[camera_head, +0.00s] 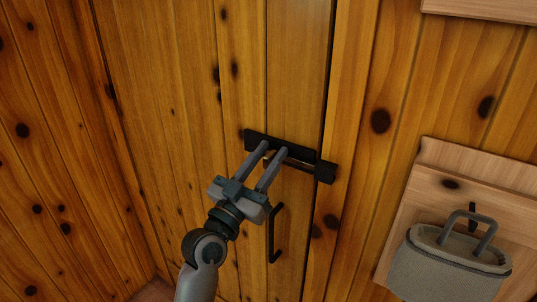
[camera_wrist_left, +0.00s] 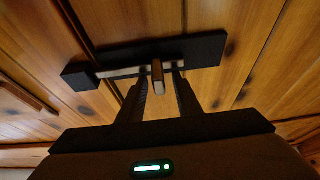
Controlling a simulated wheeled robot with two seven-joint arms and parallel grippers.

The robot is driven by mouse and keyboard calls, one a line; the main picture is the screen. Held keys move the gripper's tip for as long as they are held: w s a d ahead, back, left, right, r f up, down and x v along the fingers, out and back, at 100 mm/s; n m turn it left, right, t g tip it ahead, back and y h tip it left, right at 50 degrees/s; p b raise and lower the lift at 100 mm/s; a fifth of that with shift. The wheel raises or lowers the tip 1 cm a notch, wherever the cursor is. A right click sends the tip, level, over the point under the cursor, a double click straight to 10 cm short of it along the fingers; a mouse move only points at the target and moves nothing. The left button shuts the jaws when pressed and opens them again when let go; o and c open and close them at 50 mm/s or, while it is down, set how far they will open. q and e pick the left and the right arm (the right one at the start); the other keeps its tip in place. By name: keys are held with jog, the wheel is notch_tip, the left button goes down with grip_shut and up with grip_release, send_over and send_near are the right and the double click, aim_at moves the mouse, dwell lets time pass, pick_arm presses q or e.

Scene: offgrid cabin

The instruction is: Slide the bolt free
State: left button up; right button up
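A black bolt plate (camera_head: 282,146) is fixed to the plank door, and its pale rod runs to a dark keeper block (camera_head: 325,173) at its right end, across the door's edge gap. In the left wrist view, the bolt rod (camera_wrist_left: 122,72) reaches the keeper (camera_wrist_left: 80,76) on the left. A small handle knob (camera_wrist_left: 157,76) stands out from the rod. My left gripper (camera_head: 268,153) is at the bolt with its fingers apart, one on each side of the knob; a gap shows on the right of it. My right gripper is not in view.
A black door pull (camera_head: 275,233) is just below the bolt, close to my left gripper. To the right, a grey bag or bucket with a handle (camera_head: 450,265) hangs on a wooden wall board (camera_head: 480,175). The planks left of the bolt are clear.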

pick_arm(q)
grip_shut()
jog(key=shift+w+a+f+b, duration=0.1)
jog(key=shift+w+a+b, duration=0.25)
jog(key=shift+a, duration=0.15)
jog(key=shift+w+a+r, duration=0.1)
jog(key=shift+w+a, duration=0.25)
jog(key=shift+a, duration=0.2)
jog(key=shift+w+a+r, duration=0.1)
jog(key=shift+w+a, duration=0.2)
jog(key=shift+a, duration=0.2)
jog(key=shift+c, duration=0.9)
grip_release()
jog(key=shift+o, duration=0.9)
jog(key=shift+w+a, duration=0.15)
jog(key=shift+f+b, duration=0.1)
jog(key=shift+b, duration=0.25)
